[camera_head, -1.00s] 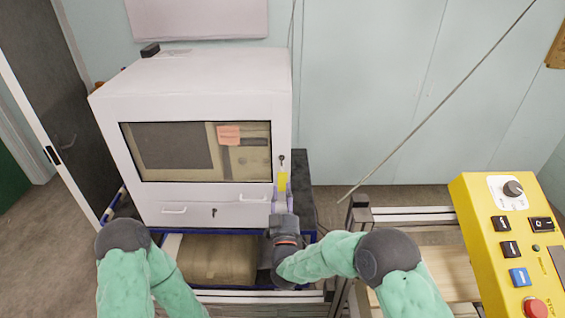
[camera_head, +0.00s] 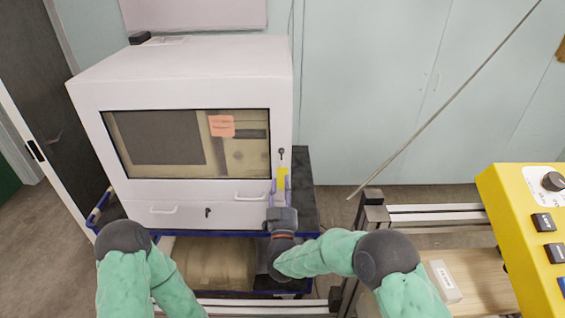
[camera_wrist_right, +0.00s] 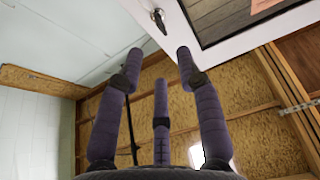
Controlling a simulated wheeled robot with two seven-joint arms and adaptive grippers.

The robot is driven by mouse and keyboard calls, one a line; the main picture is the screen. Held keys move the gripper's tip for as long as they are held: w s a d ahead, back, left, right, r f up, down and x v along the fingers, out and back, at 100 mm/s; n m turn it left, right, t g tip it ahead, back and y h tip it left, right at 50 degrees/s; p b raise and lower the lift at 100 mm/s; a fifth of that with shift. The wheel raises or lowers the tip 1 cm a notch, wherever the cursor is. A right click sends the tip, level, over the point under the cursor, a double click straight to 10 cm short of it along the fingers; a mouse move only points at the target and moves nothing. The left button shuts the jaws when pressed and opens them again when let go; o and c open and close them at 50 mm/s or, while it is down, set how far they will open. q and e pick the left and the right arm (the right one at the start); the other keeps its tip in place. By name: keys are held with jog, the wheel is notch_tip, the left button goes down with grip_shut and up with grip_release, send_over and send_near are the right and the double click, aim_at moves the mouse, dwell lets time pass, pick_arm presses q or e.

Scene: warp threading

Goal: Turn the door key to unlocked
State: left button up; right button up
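The door key (camera_head: 281,153) sits in the lock at the right edge of the white cabinet's windowed door (camera_head: 190,95). In the right wrist view the key (camera_wrist_right: 158,17) is small and dark, at the top, beyond the fingertips. My right gripper (camera_head: 282,186) is just below the key, in front of the cabinet, its fingers pointing up. In the wrist view its fingers (camera_wrist_right: 160,62) are spread, with nothing between them, apart from the key. A yellow strip (camera_head: 282,179) shows between the fingers in the head view; I cannot tell what it belongs to. My left gripper is out of view.
A yellow control panel (camera_head: 530,220) stands at the right, near a metal frame (camera_head: 430,212).

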jog(key=x, duration=0.9)
jog(key=shift+w+b, duration=0.15)
jog(key=shift+b, duration=0.25)
grip_shut()
